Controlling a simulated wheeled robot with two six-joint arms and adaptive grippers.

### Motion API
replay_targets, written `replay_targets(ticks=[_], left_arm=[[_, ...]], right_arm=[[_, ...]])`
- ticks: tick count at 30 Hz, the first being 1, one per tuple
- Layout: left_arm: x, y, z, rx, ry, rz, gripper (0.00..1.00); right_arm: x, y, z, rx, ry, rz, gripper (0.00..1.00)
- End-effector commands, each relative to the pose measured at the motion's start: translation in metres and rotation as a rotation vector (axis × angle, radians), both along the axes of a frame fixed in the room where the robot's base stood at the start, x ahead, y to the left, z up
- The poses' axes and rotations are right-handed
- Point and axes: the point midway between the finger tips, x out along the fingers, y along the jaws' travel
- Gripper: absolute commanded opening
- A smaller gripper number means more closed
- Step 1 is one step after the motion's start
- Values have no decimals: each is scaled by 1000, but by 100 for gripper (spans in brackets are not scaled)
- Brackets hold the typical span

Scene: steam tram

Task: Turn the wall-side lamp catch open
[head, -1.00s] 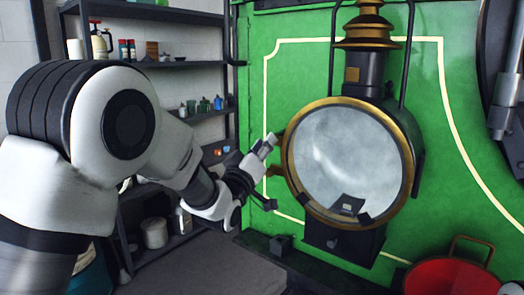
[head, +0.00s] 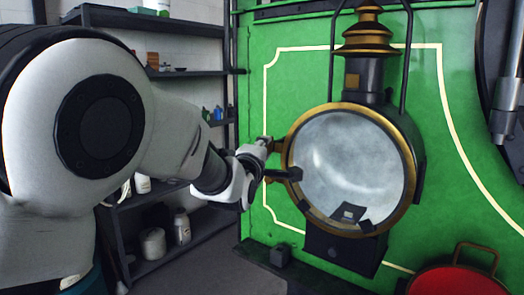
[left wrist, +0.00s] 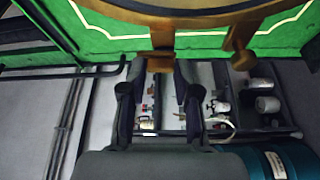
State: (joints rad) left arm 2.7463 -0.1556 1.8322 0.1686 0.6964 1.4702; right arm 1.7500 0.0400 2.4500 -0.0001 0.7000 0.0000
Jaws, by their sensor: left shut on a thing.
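The round lamp (head: 350,165) has a brass rim, a pale glass and a brass-and-black chimney, and is mounted on the green tram wall. Its rim is closed against the body. The brass catch (head: 277,146) sticks out at the rim's left side; in the left wrist view the catch (left wrist: 161,62) lies between my fingertips. My left gripper (head: 276,160) is shut on it, and the fingers partly hide it in the head view. A second brass piece (left wrist: 240,52) stands off the rim to the right in the left wrist view. My right gripper is not in view.
A red bucket (head: 452,280) stands at the lower right. Dark shelves (head: 165,75) with bottles and jars stand along the pale wall at the left. A small dark block (head: 280,251) sits on the ledge below the lamp.

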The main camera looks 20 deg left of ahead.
Motion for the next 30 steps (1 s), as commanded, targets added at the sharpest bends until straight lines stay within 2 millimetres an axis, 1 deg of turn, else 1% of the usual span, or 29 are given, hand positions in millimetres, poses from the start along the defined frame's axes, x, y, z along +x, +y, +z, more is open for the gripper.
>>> replay_targets(ticks=[1, 9, 24, 25, 26, 27, 30], left_arm=[[0, 0, 6, -24, -4, -1, 0], [0, 0, 7, -110, 27, -1, 0], [1, 0, 9, -128, 29, -2, 0], [1, 0, 9, -127, 29, -2, 42], [1, 0, 9, -127, 29, -2, 52], [1, 0, 9, -127, 31, -3, 56], [0, 0, 7, -128, 34, -1, 56]], right_arm=[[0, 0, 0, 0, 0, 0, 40], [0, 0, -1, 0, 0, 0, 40], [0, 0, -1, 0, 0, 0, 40], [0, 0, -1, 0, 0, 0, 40], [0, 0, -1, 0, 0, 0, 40], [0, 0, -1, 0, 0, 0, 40], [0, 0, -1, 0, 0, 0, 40]])
